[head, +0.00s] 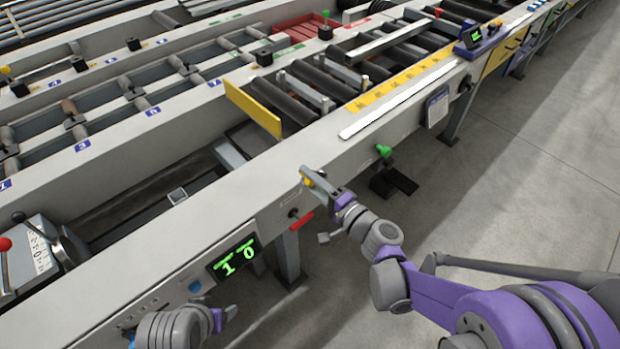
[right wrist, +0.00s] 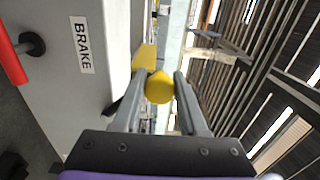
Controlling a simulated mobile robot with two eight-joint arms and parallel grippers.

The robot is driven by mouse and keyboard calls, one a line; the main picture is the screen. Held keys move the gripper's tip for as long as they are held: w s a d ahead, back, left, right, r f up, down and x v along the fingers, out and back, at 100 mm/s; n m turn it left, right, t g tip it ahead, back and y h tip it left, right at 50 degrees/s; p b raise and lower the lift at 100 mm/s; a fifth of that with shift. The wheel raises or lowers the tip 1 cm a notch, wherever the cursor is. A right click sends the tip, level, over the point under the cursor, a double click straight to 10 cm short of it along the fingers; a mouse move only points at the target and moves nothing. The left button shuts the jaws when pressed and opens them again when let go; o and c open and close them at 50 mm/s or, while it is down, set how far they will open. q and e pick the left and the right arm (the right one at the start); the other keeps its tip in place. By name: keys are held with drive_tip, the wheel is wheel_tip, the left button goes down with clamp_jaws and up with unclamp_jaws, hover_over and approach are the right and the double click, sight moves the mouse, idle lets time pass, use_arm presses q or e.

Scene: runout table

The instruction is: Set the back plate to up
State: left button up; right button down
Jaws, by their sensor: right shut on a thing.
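A yellow plate (head: 253,108) stands on edge across the runout table, at the near end of its rollers. It also shows in the right wrist view (right wrist: 146,56), behind the fingers. A yellow knob (right wrist: 159,88) sits between the fingers of my right gripper (right wrist: 160,94). In the head view, my right gripper (head: 308,179) is at the table's front side and shut on this knob, which is mostly covered there. The lever under the knob is mostly hidden. My left gripper (head: 226,315) is low at the front panel; its finger opening cannot be made out.
A red handle (head: 301,221) beside a BRAKE label (right wrist: 82,45) is close to my right gripper. A green knob (head: 383,151) sticks out farther right. A green display (head: 236,257) reads 1 and 0. The floor (head: 520,190) at the right is clear.

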drive_tip(key=shift+s+f, duration=0.1)
drive_tip(key=shift+c, duration=2.3)
unclamp_jaws()
drive_tip(key=v, duration=1)
drive_tip(key=shift+s+d, duration=0.25)
drive_tip(key=shift+s, duration=0.05)
